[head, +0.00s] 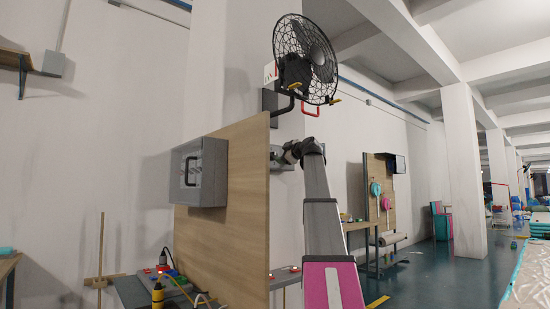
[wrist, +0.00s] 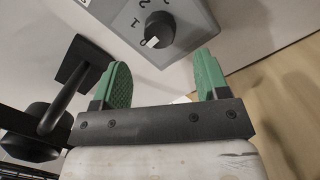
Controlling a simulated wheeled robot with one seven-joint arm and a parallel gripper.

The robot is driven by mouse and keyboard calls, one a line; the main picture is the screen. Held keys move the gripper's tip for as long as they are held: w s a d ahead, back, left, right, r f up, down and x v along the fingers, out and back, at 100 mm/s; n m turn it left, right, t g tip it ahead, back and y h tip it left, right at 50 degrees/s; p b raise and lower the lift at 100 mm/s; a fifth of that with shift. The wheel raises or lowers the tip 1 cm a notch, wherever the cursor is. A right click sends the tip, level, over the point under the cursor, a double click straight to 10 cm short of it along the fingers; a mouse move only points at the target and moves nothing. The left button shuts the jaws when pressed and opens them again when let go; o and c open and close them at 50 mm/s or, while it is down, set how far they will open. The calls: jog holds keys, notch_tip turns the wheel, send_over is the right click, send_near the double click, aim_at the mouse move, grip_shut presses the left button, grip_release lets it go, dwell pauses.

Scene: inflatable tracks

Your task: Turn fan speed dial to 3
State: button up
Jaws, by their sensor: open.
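The fan speed dial (wrist: 160,30) is a round black knob with a white pointer mark on a grey control box (wrist: 195,22), at the top of the wrist view. Inverted digits 0, 1 and 2 show beside it; a 3 cannot be made out. The white mark lies close to the 0. My gripper (wrist: 163,72) is open, its two green fingers apart and empty, pointing toward the dial but short of it. In the head view, the black caged fan (head: 305,60) is mounted high on the wall, above my gripper (head: 280,156), which is small and partly hidden there.
A wooden panel (head: 240,190) with a grey box (head: 199,172) stands left of my arm; wood also shows at right in the wrist view (wrist: 285,100). A black bracket (wrist: 70,85) is close to the left finger. Open floor (head: 440,275) lies to the right.

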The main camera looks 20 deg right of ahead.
aim_at(275, 156)
jog(key=x, duration=0.6)
jog(key=shift+w, duration=0.25)
jog(key=c, duration=0.9)
